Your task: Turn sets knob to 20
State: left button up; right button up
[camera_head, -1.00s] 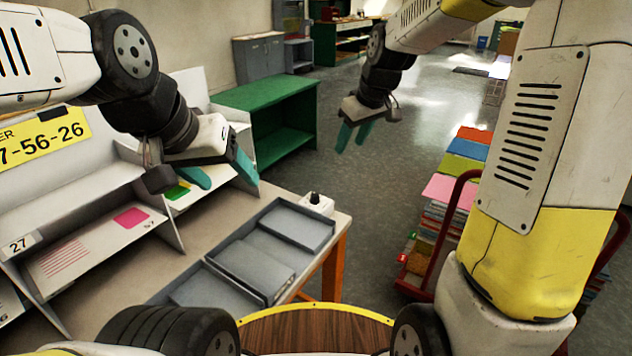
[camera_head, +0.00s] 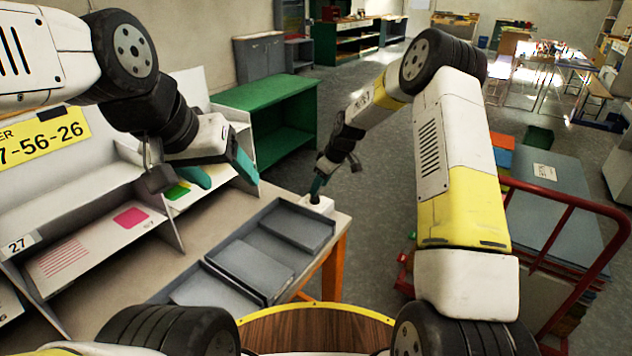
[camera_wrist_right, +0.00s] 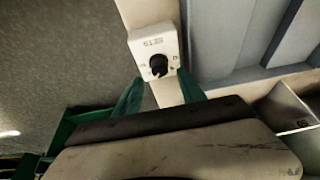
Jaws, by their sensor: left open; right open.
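The sets knob is a round black dial (camera_wrist_right: 158,64) on a small white box (camera_wrist_right: 147,48) marked SETS, seen in the right wrist view. In the head view the white box (camera_head: 318,205) sits at the table's right back corner, partly covered by my right gripper. My right gripper (camera_wrist_right: 160,92) is open, its two teal fingers apart with the knob just beyond and between their tips; I cannot tell whether they touch it. In the head view it (camera_head: 316,188) points down at the box. My left gripper (camera_head: 222,178) is open and empty above the shelf rack at left.
A grey divided tray (camera_head: 268,250) lies on the table right beside the box. A white slotted rack (camera_head: 85,245) stands at left. A green shelf (camera_head: 265,115) is behind. A red cart (camera_head: 560,215) with stacked sheets stands right. Floor is clear between.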

jog(key=x, duration=0.4)
grip_shut()
